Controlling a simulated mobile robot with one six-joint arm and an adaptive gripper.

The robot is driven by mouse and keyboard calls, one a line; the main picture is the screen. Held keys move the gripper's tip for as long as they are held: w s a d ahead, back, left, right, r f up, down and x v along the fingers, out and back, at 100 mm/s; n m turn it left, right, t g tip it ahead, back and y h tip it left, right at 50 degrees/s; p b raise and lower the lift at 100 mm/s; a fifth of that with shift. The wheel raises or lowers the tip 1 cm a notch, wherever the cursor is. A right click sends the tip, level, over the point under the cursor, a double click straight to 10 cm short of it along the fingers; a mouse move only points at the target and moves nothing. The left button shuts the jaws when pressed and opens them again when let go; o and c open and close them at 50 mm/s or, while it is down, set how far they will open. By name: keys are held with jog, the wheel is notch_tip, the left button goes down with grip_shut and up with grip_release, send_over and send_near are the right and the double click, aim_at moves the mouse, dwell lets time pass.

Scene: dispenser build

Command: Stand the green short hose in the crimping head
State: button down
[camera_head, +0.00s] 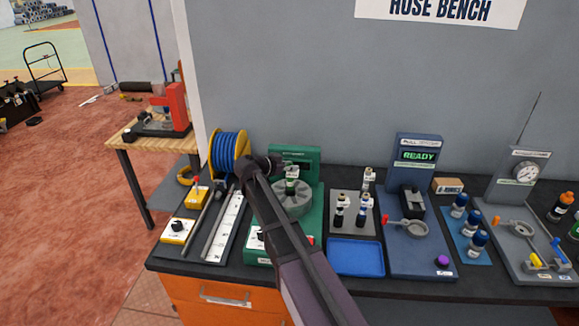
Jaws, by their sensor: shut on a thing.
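The green crimping machine (308,226) stands on the bench left of centre, with a round grey crimping head (291,203) on its front. A short hose piece (291,185), pale and greenish at the top and dark below, is upright over the middle of the head. My gripper (282,167) is at the top of this hose and shut on it, reaching in from the left. My wrist and arm cover part of the machine's left side. I cannot tell whether the hose's lower end is inside the head's opening or just above it.
A blue and yellow hose reel (229,152) stands close left of my wrist. Right of the crimper are a grey rack (352,203) with several fittings and an empty blue tray (355,257). A blue test station reading READY (417,155) stands further right.

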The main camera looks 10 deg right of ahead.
jog(key=shift+f+b, duration=0.3)
jog(key=shift+f, duration=0.05)
jog(key=c, duration=0.7)
grip_release()
jog(key=shift+c, duration=0.2)
jog(key=shift+s+a, duration=0.1)
jog(key=p+v, duration=0.4)
jog(key=v, duration=0.6)
jog(key=shift+s+a+r, duration=0.2)
jog(key=shift+a, duration=0.1)
dwell(0.7)
